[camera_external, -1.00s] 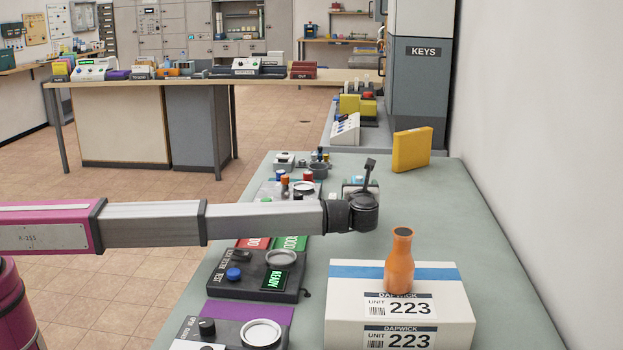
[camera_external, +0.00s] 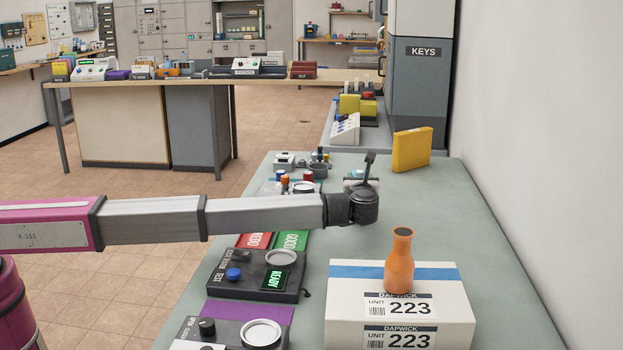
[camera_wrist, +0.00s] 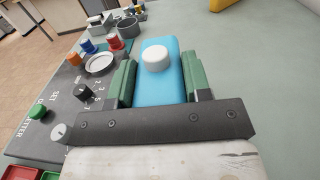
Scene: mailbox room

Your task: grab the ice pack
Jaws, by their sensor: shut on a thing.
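The ice pack (camera_wrist: 160,85) is a light blue block with a round white cap, seen in the wrist view. My gripper (camera_wrist: 158,78) has its two green fingers on either side of the pack, closed on it. The pack's near end is hidden by the dark gripper bar. In the external view my wrist hangs over the grey-green table (camera_external: 480,235), and the arm's end mostly hides the pack. I cannot tell whether the pack is clear of the table.
Left of the pack is a dark control panel (camera_wrist: 75,110) with knobs and a round dish. A white parcel (camera_external: 400,320) bears an orange bottle (camera_external: 399,262) nearer the camera. A yellow block (camera_external: 412,149) stands farther back. The table's right side is clear.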

